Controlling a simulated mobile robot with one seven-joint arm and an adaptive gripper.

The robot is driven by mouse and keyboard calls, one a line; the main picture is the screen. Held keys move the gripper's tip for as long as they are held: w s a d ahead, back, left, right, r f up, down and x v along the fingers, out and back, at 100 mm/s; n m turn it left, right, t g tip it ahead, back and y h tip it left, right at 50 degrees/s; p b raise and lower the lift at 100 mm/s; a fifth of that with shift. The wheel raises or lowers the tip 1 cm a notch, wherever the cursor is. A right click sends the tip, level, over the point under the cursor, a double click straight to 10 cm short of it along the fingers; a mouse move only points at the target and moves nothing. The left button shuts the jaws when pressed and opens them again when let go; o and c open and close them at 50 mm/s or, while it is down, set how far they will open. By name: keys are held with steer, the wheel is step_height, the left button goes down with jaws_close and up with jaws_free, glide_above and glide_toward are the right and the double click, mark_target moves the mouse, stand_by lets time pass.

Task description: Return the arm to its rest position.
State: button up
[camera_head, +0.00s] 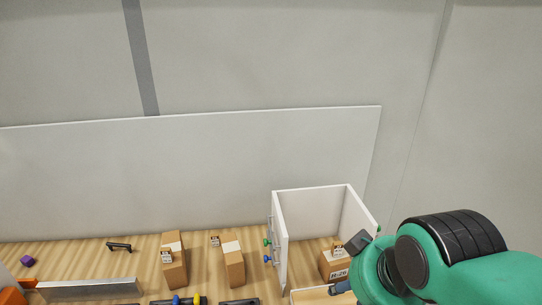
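My green arm (470,272) reaches in from the lower right. A dark part at its end (357,240) shows in front of the right side of a white open-topped box (312,196). I cannot make out the gripper fingers, so I cannot tell whether they are open or shut, or whether they hold anything.
A wooden worktop (75,258) runs along the bottom, with a white panel (200,170) behind it. Two cardboard boxes (174,265) (233,263) stand mid-table. A labelled carton (333,264) sits within the white box.

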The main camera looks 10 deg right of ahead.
step_height(320, 180, down, 8)
steer(key=b, duration=0.7)
